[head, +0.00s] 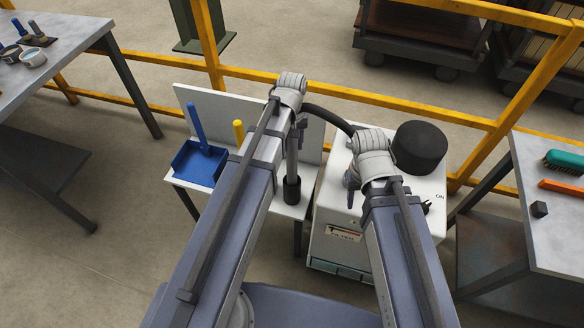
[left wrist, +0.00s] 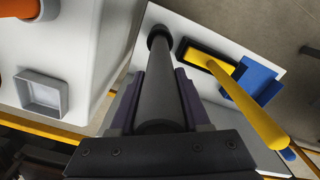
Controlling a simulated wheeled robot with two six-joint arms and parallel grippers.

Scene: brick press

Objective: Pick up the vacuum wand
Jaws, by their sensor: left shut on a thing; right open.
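The vacuum wand (head: 292,165) is a dark grey tube with a thicker black lower end, upright at the right part of the small white stand (head: 255,190). My left gripper (head: 298,124) is shut around its upper part, mostly hidden by my arm. In the left wrist view, the tube (left wrist: 157,85) runs between the two purple fingers of the left gripper (left wrist: 157,98) toward the white stand top. I cannot tell whether its end touches the stand. A black hose (head: 330,116) curves toward the white vacuum unit (head: 335,235).
A blue dustpan (head: 200,163) and a yellow-handled brush (head: 239,132) are left of the wand. A black cylinder (head: 420,148) tops the vacuum unit. A yellow rail (head: 340,96) runs behind. Workbenches stand at left (head: 60,50) and right (head: 545,225).

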